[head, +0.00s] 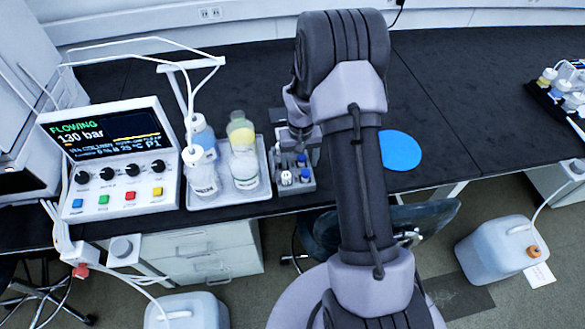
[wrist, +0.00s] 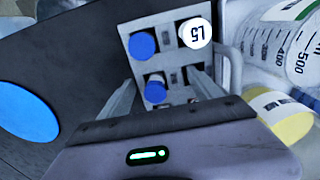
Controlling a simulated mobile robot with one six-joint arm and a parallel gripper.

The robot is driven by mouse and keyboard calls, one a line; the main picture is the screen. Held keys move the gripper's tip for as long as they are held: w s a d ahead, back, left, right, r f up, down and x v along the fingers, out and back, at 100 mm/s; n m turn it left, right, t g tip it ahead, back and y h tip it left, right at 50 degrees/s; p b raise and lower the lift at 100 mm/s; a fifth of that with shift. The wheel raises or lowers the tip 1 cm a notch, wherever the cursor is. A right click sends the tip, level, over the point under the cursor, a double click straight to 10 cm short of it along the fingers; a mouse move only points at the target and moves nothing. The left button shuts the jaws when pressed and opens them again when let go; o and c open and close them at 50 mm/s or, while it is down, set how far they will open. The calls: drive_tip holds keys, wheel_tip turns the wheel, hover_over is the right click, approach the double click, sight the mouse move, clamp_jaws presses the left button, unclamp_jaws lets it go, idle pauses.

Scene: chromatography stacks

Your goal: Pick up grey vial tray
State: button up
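The grey vial tray (head: 306,186) stands on the dark bench in the head view, just right of the bottle tray. It holds vials with blue caps and one with a white cap. In the wrist view the tray (wrist: 128,25) shows two blue caps (wrist: 143,45) and a white cap marked "L5" (wrist: 197,34). My gripper (wrist: 164,76) is open, its two fingers apart over the near part of the tray with a blue-capped vial between them. Whether the fingers touch the tray I cannot tell. In the head view my arm hides part of the gripper.
A light tray (head: 218,199) with several bottles stands close left of the vial tray. An instrument with a screen (head: 112,150) is further left. A blue disc (head: 399,151) lies on the bench to the right, with clear bench beyond it. The bench's front edge is close.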

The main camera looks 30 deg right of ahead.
drive_tip(key=c, duration=1.4)
